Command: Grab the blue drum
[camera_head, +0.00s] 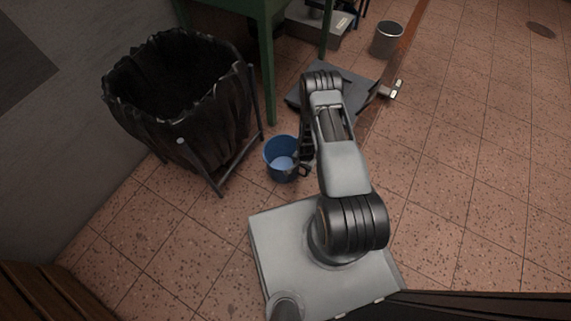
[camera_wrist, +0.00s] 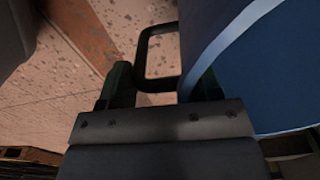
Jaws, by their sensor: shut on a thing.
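The blue drum (camera_head: 281,146) is an open, round container standing on the tiled floor, left of my arm in the head view. Its inside is blue with a paler bottom. In the wrist view the drum (camera_wrist: 285,75) fills the right side, with a lighter blue rim and a dark loop handle (camera_wrist: 143,50) beside its wall. My gripper (camera_head: 303,170) is at the drum's right side. In the wrist view my gripper (camera_wrist: 163,88) is shut on the drum at its handle side; the exact contact is partly hidden.
A large bin with a black liner (camera_head: 215,135) stands close left of the drum on a metal frame. A green table (camera_head: 268,70) is behind. A grey platform scale (camera_head: 345,85) and a metal bucket (camera_head: 386,40) lie farther back.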

